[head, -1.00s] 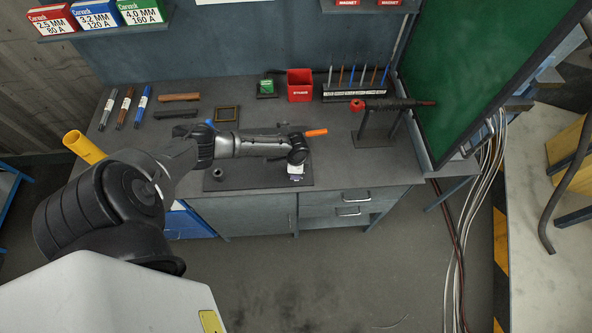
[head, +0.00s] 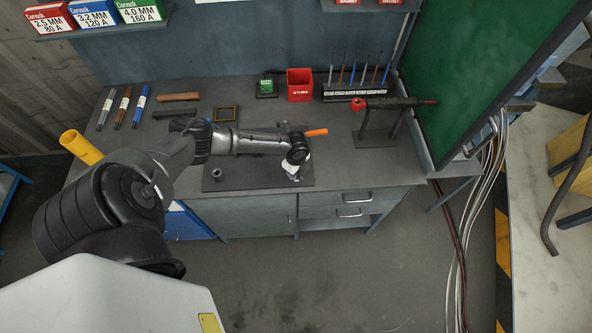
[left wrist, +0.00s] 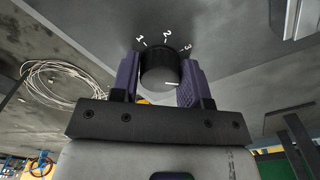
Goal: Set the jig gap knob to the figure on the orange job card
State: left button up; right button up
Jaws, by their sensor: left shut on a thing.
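In the left wrist view the black jig knob (left wrist: 160,68) sits between the two purple fingers of my left gripper (left wrist: 158,80), which is shut on it. The figures 1, 2 and 3 (left wrist: 167,34) stand in an arc on the grey face beyond the knob. A short white mark shows on the knob's end, toward its lower right in the picture. In the head view my left gripper (head: 293,173) is over the dark plate (head: 250,183) on the bench, and my wrist hides the knob. I see no readable orange job card. My right gripper is not in view.
The bench (head: 345,172) carries an orange-handled tool (head: 316,132), a red bin (head: 300,84), a rod rack (head: 357,92) and a torch on a stand (head: 385,104). Marker-like tubes (head: 123,107) lie at the left. Labelled boxes (head: 95,14) stand on the shelf. The bench's front right is clear.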

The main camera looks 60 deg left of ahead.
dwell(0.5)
pick_arm(q)
jog(key=o, duration=0.9)
jog(key=shift+o, duration=0.2)
jog(key=shift+r, duration=0.15)
notch_tip(320, 180, up, 14)
jog(key=shift+f, duration=0.2)
